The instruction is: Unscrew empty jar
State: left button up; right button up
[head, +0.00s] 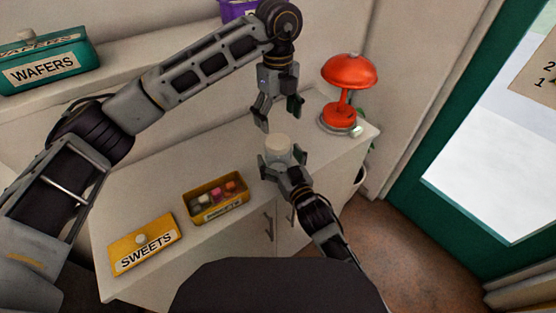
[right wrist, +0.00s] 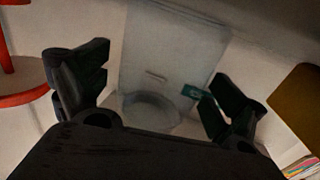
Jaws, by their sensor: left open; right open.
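The jar (head: 278,147), pale with a whitish top, stands upright on the white cabinet top. My left gripper (head: 279,112) is open and empty, pointing down just above the jar, apart from it. My right gripper (head: 283,163) is open around the jar's near side, low down. In the right wrist view the jar (right wrist: 172,55) looks clear and empty and stands between the spread fingers of my right gripper (right wrist: 158,95). The right fingers do not look closed on it. I cannot tell whether either finger touches it.
A red lamp (head: 348,72) stands right of the jar. An open yellow box of sweets (head: 215,212) and its lid marked SWEETS (head: 130,260) lie to the left. A teal WAFERS box (head: 45,72) sits on the back ledge. The cabinet top (head: 150,190) is clear behind the sweets.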

jog(key=shift+w+a, duration=0.2)
jog(key=shift+w, duration=0.15)
